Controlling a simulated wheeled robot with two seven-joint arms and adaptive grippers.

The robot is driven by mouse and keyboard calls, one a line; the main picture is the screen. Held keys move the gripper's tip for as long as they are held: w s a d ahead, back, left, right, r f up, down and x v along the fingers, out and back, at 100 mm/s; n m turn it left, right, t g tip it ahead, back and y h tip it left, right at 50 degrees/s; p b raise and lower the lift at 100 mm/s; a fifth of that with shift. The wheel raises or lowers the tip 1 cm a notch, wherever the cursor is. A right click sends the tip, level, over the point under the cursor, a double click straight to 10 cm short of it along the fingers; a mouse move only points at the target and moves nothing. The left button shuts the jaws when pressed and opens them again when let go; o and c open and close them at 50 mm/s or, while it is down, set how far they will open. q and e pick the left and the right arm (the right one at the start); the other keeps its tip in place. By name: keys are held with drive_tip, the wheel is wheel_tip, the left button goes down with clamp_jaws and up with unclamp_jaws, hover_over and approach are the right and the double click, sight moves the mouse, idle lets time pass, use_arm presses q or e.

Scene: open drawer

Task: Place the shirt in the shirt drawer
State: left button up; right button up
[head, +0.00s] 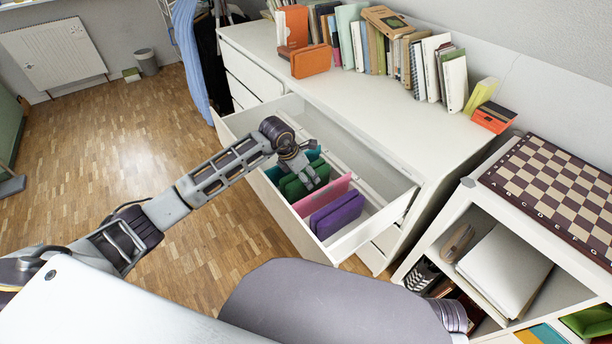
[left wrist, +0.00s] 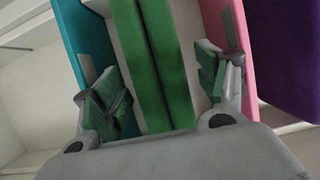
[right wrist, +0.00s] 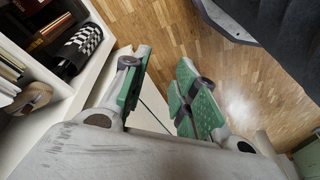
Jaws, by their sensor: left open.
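The open white drawer (head: 385,215) holds folded cloth items standing in a row: teal (head: 275,172), green (head: 296,188), pink (head: 325,196) and purple (head: 337,213). The green folded shirt also shows in the left wrist view (left wrist: 148,60). My left gripper (head: 306,178) is open inside the drawer, with its fingers (left wrist: 163,88) on either side of the green shirt. The teal item (left wrist: 65,75) is beyond one finger and the pink one (left wrist: 229,30) beyond the other. My right gripper (right wrist: 160,92) is open and empty beside the shelf unit, above the floor.
The white dresser top (head: 350,95) carries a row of books (head: 375,45) and an orange box (head: 311,61). A shelf unit (head: 455,205) with a chessboard (head: 560,190) stands at the right. The wooden floor (head: 110,150) on the left is clear.

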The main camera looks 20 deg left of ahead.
use_arm(q)
drive_tip(key=p+v, duration=0.1)
drive_tip(key=v, duration=0.6)
drive_tip(key=shift+s+r, duration=0.1)
drive_tip(key=shift+r, duration=0.25)
drive_tip(key=shift+p+v, duration=0.35)
drive_tip(key=shift+v, duration=0.6)
use_arm(e)
drive_tip(key=shift+s+d+f+g, duration=0.1)
drive_tip(key=shift+d+f+g, duration=0.1)
drive_tip(key=shift+f, duration=0.6)
drive_tip(key=shift+s+d+f+g, duration=0.1)
drive_tip(key=shift+d+f, duration=0.05)
drive_tip(key=shift+f, duration=0.65)
use_arm(q)
drive_tip(key=shift+a, duration=0.1)
use_arm(e)
drive_tip(key=shift+s, duration=0.3)
drive_tip(key=shift+w, duration=0.2)
